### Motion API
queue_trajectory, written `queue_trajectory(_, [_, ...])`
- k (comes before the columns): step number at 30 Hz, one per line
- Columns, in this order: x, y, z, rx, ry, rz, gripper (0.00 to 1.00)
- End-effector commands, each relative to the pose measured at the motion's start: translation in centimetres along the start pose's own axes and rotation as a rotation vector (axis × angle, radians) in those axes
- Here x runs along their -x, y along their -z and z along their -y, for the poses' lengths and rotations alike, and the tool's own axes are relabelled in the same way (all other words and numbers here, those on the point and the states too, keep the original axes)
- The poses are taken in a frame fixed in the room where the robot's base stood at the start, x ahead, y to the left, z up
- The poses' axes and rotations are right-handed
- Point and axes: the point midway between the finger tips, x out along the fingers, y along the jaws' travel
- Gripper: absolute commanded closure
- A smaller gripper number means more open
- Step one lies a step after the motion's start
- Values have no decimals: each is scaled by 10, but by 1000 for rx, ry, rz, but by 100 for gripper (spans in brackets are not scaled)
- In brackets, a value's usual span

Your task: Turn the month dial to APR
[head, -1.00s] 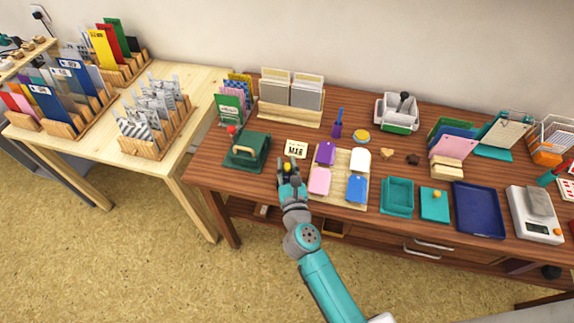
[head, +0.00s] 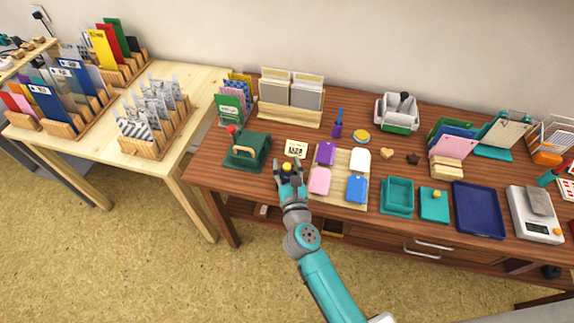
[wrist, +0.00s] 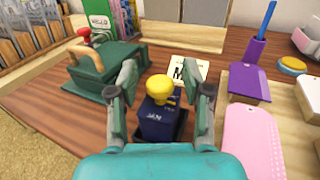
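A dark blue block with a round yellow knob (wrist: 159,88) on top stands on the brown table. Its front is marked JAN (wrist: 155,117). In the head view only the yellow knob (head: 287,167) shows clearly, as my gripper hides the block. My gripper (wrist: 166,84) is open, with one finger on each side of the block and knob. There is a visible gap on both sides in the wrist view.
A white card (head: 296,148) with dark lettering is just behind the block. A green stamp press (head: 247,152) stands close on the left. A wooden board (head: 343,197) with purple, pink, white and blue pads lies close on the right.

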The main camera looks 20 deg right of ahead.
Motion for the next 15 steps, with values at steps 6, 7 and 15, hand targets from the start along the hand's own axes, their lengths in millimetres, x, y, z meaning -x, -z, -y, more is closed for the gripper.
queue_trajectory(6, [5, 0, 0, 0, -1, -1, 51])
queue_trajectory(7, [8, 0, 0, 1, -1, -1, 51])
queue_trajectory(15, [53, 2, -1, 2, -3, -3, 51])
